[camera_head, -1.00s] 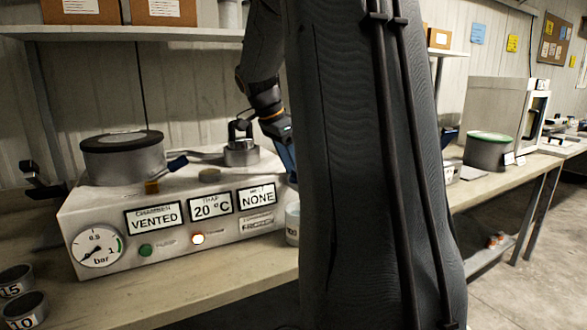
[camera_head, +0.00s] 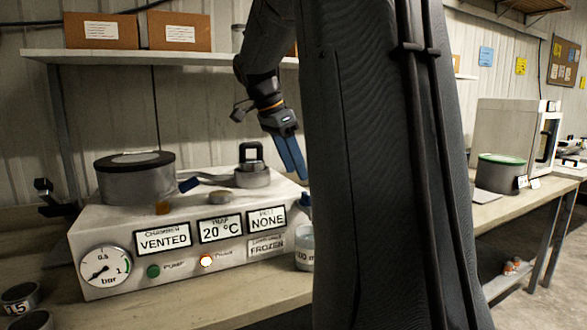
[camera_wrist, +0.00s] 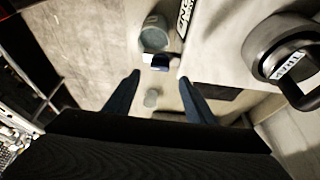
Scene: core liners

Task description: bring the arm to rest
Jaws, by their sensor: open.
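My gripper (camera_head: 290,152) is raised above the right end of the white machine, with its blue fingers pointing down. In the wrist view my gripper (camera_wrist: 159,79) shows its two fingers spread apart, with nothing held between them. My dark arm column fills the middle of the head view and hides part of the bench. A grey lid with a black handle (camera_head: 252,175) sits on the machine, left of and below the fingers. In the wrist view this handled lid (camera_wrist: 274,45) lies to the right, labelled "TRAP".
The white machine (camera_head: 190,262) has a gauge and signs reading VENTED, 20 °C and NONE. A round dark-topped chamber (camera_head: 134,184) stands on it. A clear jar (camera_head: 304,252) stands at its right end. A shelf (camera_head: 200,57) with boxes runs behind.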

